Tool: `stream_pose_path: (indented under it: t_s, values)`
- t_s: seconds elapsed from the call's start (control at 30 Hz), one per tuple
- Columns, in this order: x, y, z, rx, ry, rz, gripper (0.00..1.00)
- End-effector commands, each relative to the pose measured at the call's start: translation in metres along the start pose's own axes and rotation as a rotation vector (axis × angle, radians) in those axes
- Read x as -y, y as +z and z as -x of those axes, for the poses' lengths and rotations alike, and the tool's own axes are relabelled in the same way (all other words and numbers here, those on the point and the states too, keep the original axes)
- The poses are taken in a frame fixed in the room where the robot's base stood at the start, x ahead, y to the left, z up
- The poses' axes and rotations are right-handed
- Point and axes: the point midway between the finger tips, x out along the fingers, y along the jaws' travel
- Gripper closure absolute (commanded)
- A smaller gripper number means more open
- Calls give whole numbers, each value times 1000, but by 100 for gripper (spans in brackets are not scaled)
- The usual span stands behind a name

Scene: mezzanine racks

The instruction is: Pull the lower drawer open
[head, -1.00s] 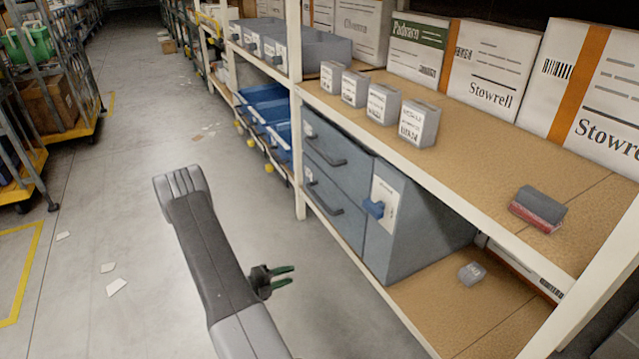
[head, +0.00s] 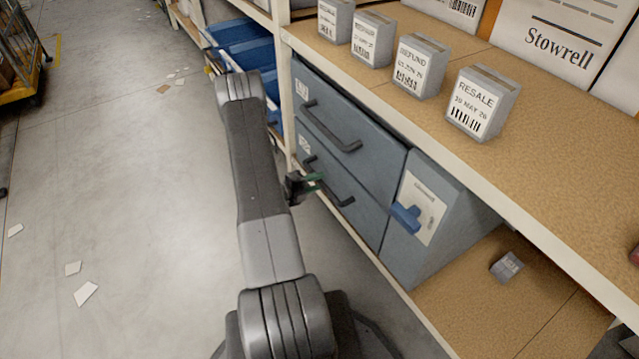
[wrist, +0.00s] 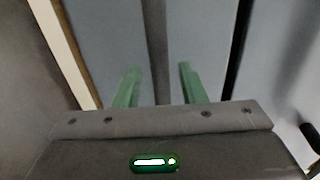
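The grey-blue cabinet stands on the lower shelf with its lower drawer (head: 366,220) and upper drawer (head: 375,145) both shut. The lower drawer has a dark bar handle (head: 344,201). The upper handle (head: 332,130) is free.
A blue latch (head: 406,217) on a pale plate sits right of the drawers. A white rack post (head: 284,90) and blue bins (head: 250,60) are on the left. Small boxes (head: 483,103) stand on the shelf above. The floor (head: 130,200) in front is mostly clear.

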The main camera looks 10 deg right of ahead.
Motion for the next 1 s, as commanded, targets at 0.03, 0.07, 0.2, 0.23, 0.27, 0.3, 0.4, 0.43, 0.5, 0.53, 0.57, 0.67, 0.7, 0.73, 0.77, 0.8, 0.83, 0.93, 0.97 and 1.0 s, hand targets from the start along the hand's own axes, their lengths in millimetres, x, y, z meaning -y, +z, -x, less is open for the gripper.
stream_pose_path:
  t_s: [0.03,0.07,0.2,0.23,0.27,0.3,0.4,0.43,0.5,0.53,0.57,0.67,0.7,0.73,0.77,0.8,0.83,0.93,0.97,1.0]
  values:
    - [-1,-1,-6,-2,0,-1,62]
    - [-1,-1,-9,-2,0,-1,62]
    - [0,0,-16,0,0,0,62]
    - [0,0,-16,0,0,0,62]
    - [0,0,-17,0,0,0,62]
    - [0,0,-17,0,0,0,62]
    - [0,0,-17,0,0,0,62]
    - [0,0,-17,0,0,0,62]
    - [0,0,-17,0,0,0,62]
    - [0,0,-17,0,0,0,68]
    - [0,0,-17,0,0,0,74]
    - [0,0,-17,0,0,0,94]
    - [0,0,-17,0,0,0,100]
    - [0,0,-17,0,0,0,100]
    - [0,0,-17,0,0,0,100]
    - [0,0,-17,0,0,0,100]
    - [0,0,-17,0,0,0,100]
    - [0,0,-16,1,0,0,100]
    - [0,0,-15,1,0,0,100]
    - [-1,0,-13,1,0,1,100]
